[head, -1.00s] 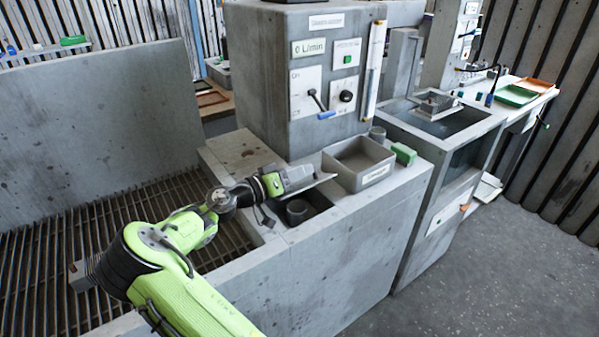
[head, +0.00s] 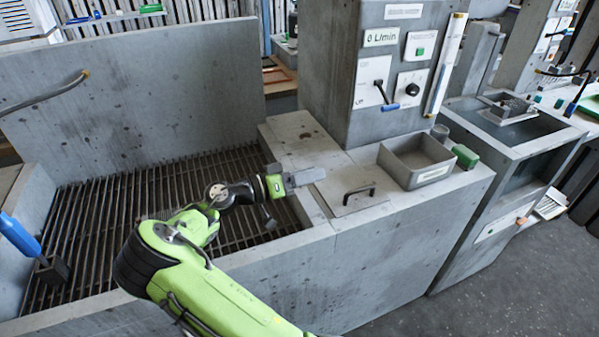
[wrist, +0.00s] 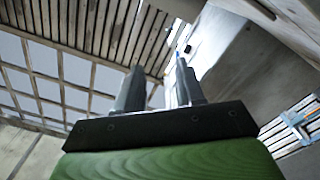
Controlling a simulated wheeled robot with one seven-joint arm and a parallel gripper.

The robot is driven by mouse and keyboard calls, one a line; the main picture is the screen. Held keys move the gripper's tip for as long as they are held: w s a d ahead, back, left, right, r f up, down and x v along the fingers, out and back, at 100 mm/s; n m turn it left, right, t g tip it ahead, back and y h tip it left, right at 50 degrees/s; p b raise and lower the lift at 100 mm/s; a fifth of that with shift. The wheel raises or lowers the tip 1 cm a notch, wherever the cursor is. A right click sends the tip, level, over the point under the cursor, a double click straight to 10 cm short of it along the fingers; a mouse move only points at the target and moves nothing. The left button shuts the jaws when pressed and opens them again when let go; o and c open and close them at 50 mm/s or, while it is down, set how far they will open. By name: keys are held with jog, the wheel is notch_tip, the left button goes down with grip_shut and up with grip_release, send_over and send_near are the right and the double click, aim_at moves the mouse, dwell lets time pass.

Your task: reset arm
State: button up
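My gripper (head: 312,177) is held above the concrete bench, between the slatted grate and the lid. It points to the right in the head view. In the wrist view its two grey fingers (wrist: 160,88) stand apart with nothing between them. A flat grey lid (head: 340,184) with a dark bar handle (head: 358,193) lies on the bench top just right of the gripper, apart from it. What is under the lid is hidden.
A grey open bin (head: 418,160) and a green block (head: 465,156) stand right of the lid. The control housing (head: 350,75) with its blue-handled lever (head: 388,106) rises behind. The slatted grate (head: 120,215) is at left, with a blue-handled tool (head: 20,236) at its near side.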

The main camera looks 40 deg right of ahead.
jog(key=shift+v, duration=1.45)
